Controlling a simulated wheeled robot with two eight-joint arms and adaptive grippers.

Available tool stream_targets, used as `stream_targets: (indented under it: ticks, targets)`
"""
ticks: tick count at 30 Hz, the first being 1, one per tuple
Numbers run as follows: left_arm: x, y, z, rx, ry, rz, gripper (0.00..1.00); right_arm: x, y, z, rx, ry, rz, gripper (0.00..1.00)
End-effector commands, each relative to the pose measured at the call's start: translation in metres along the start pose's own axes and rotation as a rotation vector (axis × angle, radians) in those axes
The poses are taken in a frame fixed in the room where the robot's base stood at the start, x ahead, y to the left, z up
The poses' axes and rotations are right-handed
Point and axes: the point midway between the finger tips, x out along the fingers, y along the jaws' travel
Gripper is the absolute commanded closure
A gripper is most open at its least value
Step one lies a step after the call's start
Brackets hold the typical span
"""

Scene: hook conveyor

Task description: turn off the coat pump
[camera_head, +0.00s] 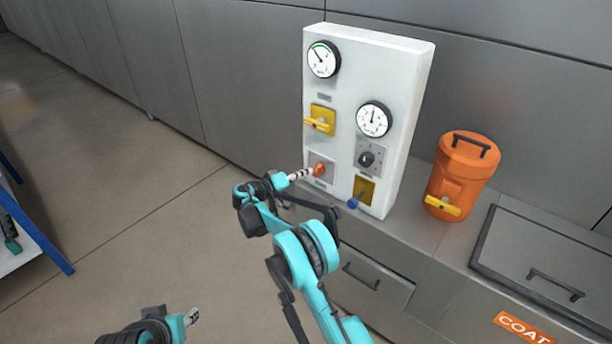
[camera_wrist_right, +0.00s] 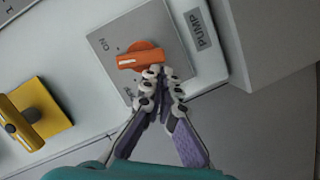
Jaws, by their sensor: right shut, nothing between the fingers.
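The pump switch is an orange knob (camera_head: 319,169) on a square grey plate low on the white panel. In the right wrist view the knob (camera_wrist_right: 138,55) has a white mark on its left end. "ON" is printed beside it, and a "PUMP" label (camera_wrist_right: 200,30) is at the plate's side; other lettering is partly hidden. My right gripper (camera_head: 304,174) is shut and empty, its fingertips (camera_wrist_right: 158,78) at the knob's edge; I cannot tell whether they touch it. My left gripper (camera_head: 192,317) is low in the head view, away from the panel; its jaw state is unclear.
The white panel (camera_head: 345,80) also carries two gauges, a yellow handle (camera_head: 320,120), a black dial (camera_head: 366,159) and a blue-tipped lever (camera_head: 354,202). An orange container (camera_head: 461,175) and a lidded bin (camera_head: 545,260) labelled "COAT" are to the right. Open floor lies left.

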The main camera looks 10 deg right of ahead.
Motion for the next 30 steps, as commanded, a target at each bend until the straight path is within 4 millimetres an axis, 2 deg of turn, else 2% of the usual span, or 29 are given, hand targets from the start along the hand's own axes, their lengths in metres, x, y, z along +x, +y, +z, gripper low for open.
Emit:
stream_targets:
  ticks: [26,30]
  targets:
    - [0.010,0.000,0.007,0.000,0.000,0.000,0.60,0.006,-0.008,0.024,-0.002,0.000,0.000,1.00]
    - [0.012,0.000,0.009,0.000,0.000,0.000,0.60,0.007,-0.007,0.027,-0.102,0.000,0.026,1.00]
